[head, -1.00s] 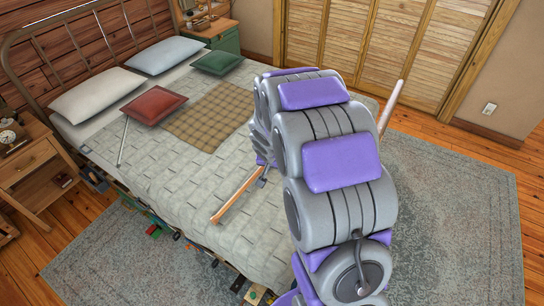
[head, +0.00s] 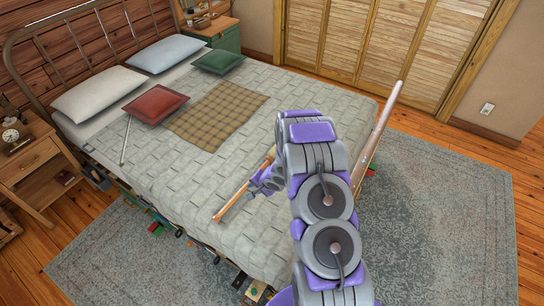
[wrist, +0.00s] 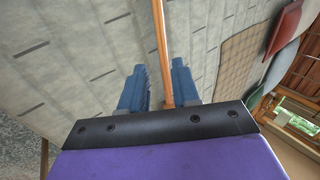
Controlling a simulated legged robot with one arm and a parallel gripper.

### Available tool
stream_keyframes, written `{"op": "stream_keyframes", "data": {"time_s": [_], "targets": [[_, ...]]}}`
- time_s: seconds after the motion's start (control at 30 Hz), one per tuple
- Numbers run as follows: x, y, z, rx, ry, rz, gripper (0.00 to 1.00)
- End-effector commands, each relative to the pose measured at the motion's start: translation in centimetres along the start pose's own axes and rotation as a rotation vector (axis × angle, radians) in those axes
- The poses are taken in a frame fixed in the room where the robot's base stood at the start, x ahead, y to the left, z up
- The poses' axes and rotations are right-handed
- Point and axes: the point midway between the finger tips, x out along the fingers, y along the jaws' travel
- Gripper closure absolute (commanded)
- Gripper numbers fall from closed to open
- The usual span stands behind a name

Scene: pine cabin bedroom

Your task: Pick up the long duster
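A long, thin orange-brown wooden stick (head: 232,203) lies on the bed's pale quilt. It looks like the long duster's handle; my arm hides its far part, and I see no duster head. My gripper (head: 262,184) is low over the bed at the stick. In the wrist view, the stick (wrist: 161,45) runs between the two blue fingers of my gripper (wrist: 158,88). The fingers are apart. The stick is close to the right finger, with a gap to the left one. I cannot tell how high the fingers are above the quilt.
The bed (head: 185,178) fills the middle. A red pillow (head: 155,104), a checked blanket (head: 215,115) and a thin grey stick (head: 125,143) lie on it. A pale pole (head: 384,122) slants at the bed's right end. A nightstand (head: 28,165) stands left. Bare rug lies right.

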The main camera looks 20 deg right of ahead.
Motion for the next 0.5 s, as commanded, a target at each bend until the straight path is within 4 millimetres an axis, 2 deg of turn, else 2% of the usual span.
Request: {"op": "stream_keyframes", "data": {"time_s": [0.27,0.5], "targets": [[1.8,0.6,1.0,0.05,-0.04,-0.034,0.69],[6.2,0.4,1.5,0.049,-0.04,-0.032,0.69]]}}
